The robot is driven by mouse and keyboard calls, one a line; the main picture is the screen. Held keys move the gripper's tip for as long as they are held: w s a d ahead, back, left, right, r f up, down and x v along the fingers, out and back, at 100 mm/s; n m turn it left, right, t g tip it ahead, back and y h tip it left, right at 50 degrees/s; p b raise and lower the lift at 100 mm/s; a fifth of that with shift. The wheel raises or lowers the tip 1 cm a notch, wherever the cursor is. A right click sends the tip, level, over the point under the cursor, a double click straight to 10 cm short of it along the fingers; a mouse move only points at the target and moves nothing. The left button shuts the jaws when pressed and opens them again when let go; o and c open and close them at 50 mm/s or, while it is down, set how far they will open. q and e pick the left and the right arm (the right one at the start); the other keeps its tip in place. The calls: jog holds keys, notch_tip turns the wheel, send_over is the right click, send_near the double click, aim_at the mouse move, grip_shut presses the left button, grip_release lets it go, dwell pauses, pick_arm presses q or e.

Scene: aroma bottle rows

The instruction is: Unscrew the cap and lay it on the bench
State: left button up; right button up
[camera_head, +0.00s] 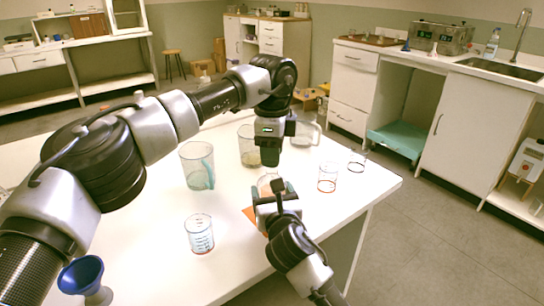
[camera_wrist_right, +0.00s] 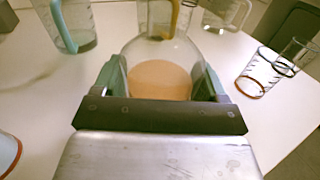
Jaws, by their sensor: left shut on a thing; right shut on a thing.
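A clear glass bottle (camera_head: 268,181) stands upright at the bench's near right part, partly covered by my grippers. In the right wrist view, the bottle (camera_wrist_right: 162,50) shows a rounded body, a clear neck and an orange area seen through the glass. My right gripper (camera_head: 277,198) is shut around the bottle's body, with a green finger on each side. My left gripper (camera_head: 270,156) points down directly above the bottle and is shut at its top. The cap is hidden between the left fingers. The white bench (camera_head: 150,219) lies beneath.
Pitchers (camera_head: 197,166) and (camera_head: 249,146) stand left of and behind the bottle, with another pitcher (camera_head: 305,132) behind right. Glass beakers (camera_head: 327,177) and (camera_head: 357,161) stand right. A graduated beaker (camera_head: 200,234) and blue funnel (camera_head: 82,275) are in front left. Bare bench lies between them.

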pick_arm(q)
notch_tip(320, 180, up, 3)
jog(key=shift+f, duration=0.1)
pick_arm(e)
jog(key=o, duration=1.7)
jog(key=shift+o, duration=0.2)
pick_arm(q)
jog(key=shift+r+p, duration=0.95)
jog(key=shift+p, duration=0.05)
pick_arm(e)
jog(key=v, duration=1.2)
